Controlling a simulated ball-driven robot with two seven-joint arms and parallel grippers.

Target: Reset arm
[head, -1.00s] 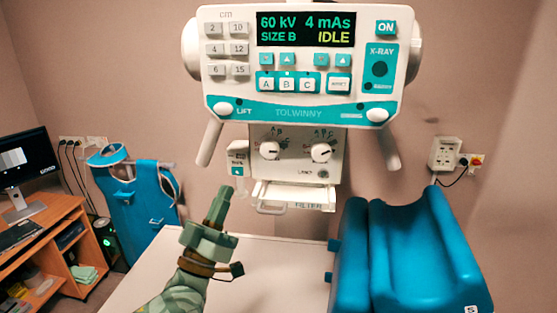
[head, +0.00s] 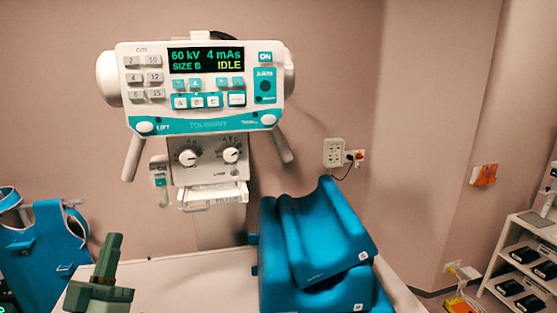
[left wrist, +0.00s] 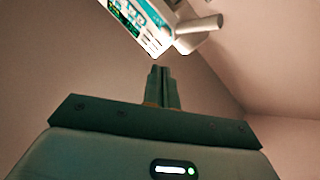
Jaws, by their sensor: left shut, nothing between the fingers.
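My left gripper (head: 109,255) is at the lower left of the head view, in front of the white table top. Its dark green fingers point up, closed together with nothing between them. In the left wrist view the shut fingers (left wrist: 161,85) point toward the X-ray unit (left wrist: 145,20). The X-ray unit with its control panel (head: 205,88) stands beyond the table in the head view, its display reading 60 kV, 4 mAs, SIZE B, IDLE. The gripper is apart from it. My right gripper is in neither view.
Blue padded supports (head: 315,240) lie on the right part of the white table (head: 180,280). A blue apron (head: 45,250) hangs at the left. A wall socket (head: 334,153) is behind. A white shelf (head: 525,255) stands at the far right. The table's middle is clear.

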